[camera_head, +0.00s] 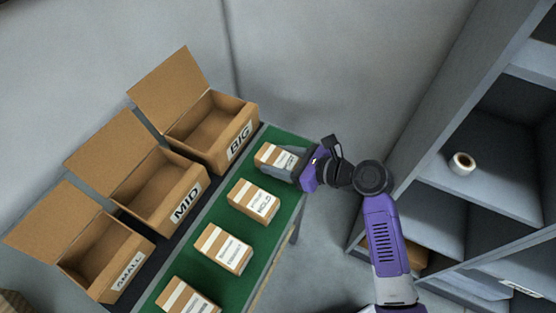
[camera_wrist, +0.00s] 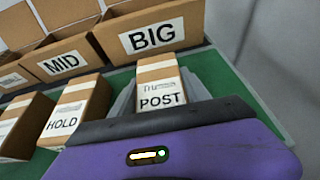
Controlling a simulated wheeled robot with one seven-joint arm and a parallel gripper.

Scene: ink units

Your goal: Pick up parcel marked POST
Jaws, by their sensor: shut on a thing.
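The parcel marked POST (camera_wrist: 160,78) is a small brown box with a white label. It lies at the far end of the green surface (camera_head: 222,212) in the head view, where the parcel (camera_head: 270,155) shows beside my gripper. My gripper (camera_head: 287,165) reaches in from the right and is shut on this parcel. In the wrist view its grey fingers (camera_wrist: 160,98) stand on either side of the box. I cannot tell whether the parcel is lifted off the surface.
A parcel marked HOLD (camera_wrist: 72,112) is close by on the left, with more parcels (camera_head: 223,249) in the row. Open boxes marked BIG (camera_head: 239,139), MID (camera_head: 185,206) and SMALL (camera_head: 127,273) stand behind. A grey shelf (camera_head: 430,160) with a white roll (camera_head: 462,163) stands right.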

